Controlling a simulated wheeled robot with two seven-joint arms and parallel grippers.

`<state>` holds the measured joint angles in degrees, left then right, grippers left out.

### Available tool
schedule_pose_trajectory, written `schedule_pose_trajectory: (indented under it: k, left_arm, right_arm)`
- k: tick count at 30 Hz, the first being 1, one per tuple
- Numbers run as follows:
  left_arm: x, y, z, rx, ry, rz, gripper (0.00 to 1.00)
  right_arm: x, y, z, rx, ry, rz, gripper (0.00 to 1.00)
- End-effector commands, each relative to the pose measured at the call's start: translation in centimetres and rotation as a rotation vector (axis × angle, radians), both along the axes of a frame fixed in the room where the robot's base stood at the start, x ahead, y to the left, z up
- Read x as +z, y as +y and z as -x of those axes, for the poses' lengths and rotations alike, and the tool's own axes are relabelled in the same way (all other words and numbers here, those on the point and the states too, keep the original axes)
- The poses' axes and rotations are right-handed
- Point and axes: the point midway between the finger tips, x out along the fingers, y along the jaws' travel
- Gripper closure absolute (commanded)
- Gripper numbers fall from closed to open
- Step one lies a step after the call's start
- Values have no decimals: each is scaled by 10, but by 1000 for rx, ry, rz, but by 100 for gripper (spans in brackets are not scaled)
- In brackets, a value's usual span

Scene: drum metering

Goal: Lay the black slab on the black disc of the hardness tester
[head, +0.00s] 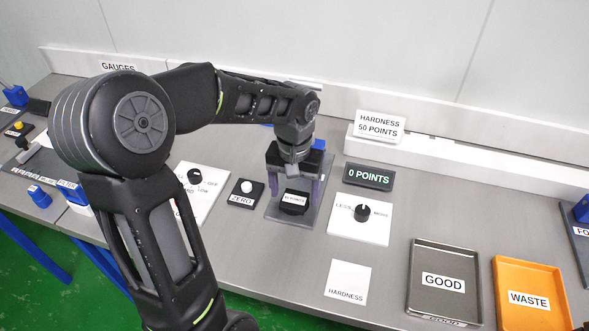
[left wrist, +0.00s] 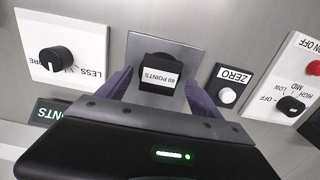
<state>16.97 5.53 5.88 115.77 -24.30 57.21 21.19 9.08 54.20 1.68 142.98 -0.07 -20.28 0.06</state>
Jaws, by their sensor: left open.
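The black slab (head: 293,208) carries a white label that reads "60 POINTS" in the left wrist view (left wrist: 158,86). It is over the middle of the grey base plate of the hardness tester (head: 276,214); the plate also shows in the left wrist view (left wrist: 193,50). My left gripper (head: 294,194) is open above the tester, pointing down. Its two fingers stand on either side of the slab, with gaps visible in the left wrist view (left wrist: 158,80). My right gripper is not in view.
The "0 POINTS" display (head: 369,177) and the LESS/MORE knob panel (head: 375,230) stand right of the tester. The ZERO button (head: 246,188) is on its left. A grey GOOD tray (head: 443,262) and an orange WASTE tray (head: 523,268) lie further right.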

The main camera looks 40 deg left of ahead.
Motion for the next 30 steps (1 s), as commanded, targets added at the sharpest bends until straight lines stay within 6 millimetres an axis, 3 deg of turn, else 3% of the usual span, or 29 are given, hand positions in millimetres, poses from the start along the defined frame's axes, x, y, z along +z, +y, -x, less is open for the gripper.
schedule_pose_trajectory:
  k: [15,21,30]
  left_arm:
    - [97,0,-1,-1,-4,0,24]
    - [110,-1,0,-1,-2,0,24]
    - [110,0,0,-1,-1,1,24]
  right_arm:
    - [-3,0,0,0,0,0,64]
    - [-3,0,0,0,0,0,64]
    - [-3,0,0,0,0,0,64]
